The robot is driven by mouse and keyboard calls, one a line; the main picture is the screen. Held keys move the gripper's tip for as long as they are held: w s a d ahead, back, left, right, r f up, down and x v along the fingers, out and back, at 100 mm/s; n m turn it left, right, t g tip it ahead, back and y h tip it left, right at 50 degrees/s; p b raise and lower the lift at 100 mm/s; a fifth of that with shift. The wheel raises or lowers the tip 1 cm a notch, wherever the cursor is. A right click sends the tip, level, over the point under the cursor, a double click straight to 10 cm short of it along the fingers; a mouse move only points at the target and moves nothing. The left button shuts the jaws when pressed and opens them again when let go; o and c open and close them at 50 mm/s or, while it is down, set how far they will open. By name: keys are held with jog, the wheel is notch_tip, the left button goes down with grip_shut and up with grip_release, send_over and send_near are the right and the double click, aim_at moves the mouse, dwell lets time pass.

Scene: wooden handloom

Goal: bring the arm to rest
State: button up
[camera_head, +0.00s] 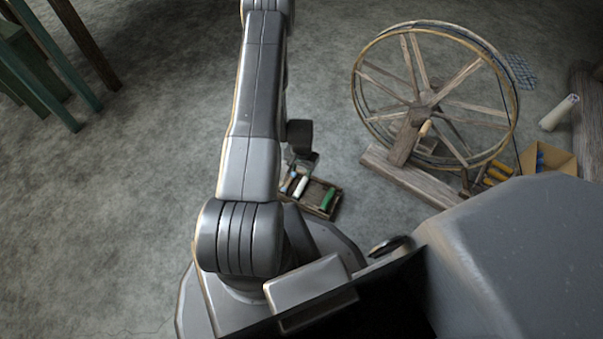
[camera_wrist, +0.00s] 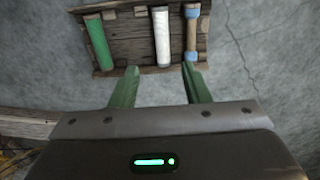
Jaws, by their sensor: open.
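My arm (camera_head: 255,110) rises from my base in the head view and bends over toward the floor. In the wrist view my gripper (camera_wrist: 160,88) is open, with its two green fingers spread apart and nothing between them. The fingertips point toward a shallow wooden tray (camera_wrist: 130,49), and I cannot tell how far above the floor they are. In the tray lie a green bobbin (camera_wrist: 98,42), a white bobbin (camera_wrist: 161,37) and a bobbin with blue ends (camera_wrist: 192,34). In the head view my arm partly hides the tray (camera_head: 318,211); the fingers are not clearly visible there.
A wooden spinning wheel (camera_head: 436,98) on a plank base stands to the right of the tray. Beyond it are a cardboard box (camera_head: 562,160) and a pale roll (camera_head: 558,112). Green wooden legs (camera_head: 45,75) stand at upper left. The floor on the left is clear.

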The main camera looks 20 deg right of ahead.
aim_at(302, 187)
jog(key=shift+r, duration=0.9)
jog(key=shift+f, duration=0.15)
notch_tip(302, 187, down, 13)
jog(key=b, duration=0.5)
jog(key=shift+f, duration=0.2)
jog(key=shift+r+p, duration=1.85)
jog(key=shift+f, duration=0.15)
